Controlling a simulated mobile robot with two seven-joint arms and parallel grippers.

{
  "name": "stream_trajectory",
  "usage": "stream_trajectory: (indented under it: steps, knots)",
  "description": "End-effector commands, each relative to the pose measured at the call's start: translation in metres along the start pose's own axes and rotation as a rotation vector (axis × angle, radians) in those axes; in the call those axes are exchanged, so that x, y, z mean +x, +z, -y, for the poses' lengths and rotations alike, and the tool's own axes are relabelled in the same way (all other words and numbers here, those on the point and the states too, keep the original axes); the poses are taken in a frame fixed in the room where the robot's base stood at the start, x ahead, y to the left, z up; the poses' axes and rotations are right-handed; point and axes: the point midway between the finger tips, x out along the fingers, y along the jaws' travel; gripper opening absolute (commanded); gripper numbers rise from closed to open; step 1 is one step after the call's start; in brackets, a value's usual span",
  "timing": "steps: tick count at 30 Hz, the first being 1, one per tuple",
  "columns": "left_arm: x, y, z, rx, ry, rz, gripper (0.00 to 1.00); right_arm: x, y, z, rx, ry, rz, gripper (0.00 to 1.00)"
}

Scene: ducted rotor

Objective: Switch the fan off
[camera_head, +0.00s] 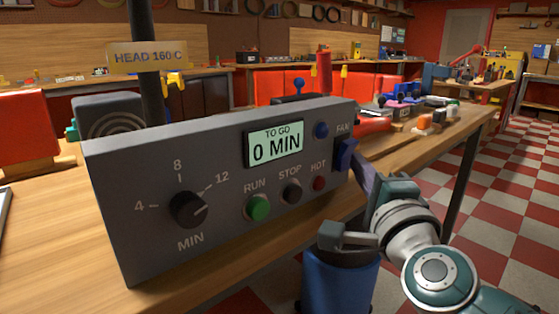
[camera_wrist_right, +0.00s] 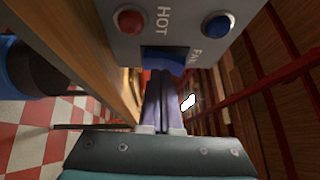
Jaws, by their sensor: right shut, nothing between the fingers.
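The grey control panel (camera_head: 215,155) stands on the wooden bench, and its display (camera_head: 275,144) reads "TO GO 0 MIN". The blue fan switch (camera_head: 346,152) is at the panel's right end, below the "FAN" label. My right gripper (camera_head: 357,167) is shut and empty, with its fingertips at the switch. In the right wrist view the switch (camera_wrist_right: 165,58) is right ahead of the fingertips (camera_wrist_right: 164,76). They partly cover its lower part, and I cannot tell whether they touch it. My left gripper is out of view.
A blue round lamp or button (camera_head: 321,130) sits left of the switch. The hot lamp (camera_head: 319,183), stop button (camera_head: 291,190), green run button (camera_head: 257,207) and dial (camera_head: 188,209) are further left. A blue cylinder (camera_head: 340,281) shows below my right gripper.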

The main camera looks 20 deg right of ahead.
Motion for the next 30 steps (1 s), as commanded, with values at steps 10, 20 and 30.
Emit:
stream_trajectory:
  steps: [10, 20, 30]
  knots:
    - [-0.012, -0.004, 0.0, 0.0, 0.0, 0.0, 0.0, -0.011, -0.008, 0.009, -0.001, 0.0, 0.0, 0.0]
    - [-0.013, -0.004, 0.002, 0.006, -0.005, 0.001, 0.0, -0.012, -0.009, 0.01, -0.001, 0.0, 0.0, 0.0]
    - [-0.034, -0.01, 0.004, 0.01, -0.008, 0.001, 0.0, -0.034, -0.025, 0.028, -0.003, 0.001, -0.001, 0.0]
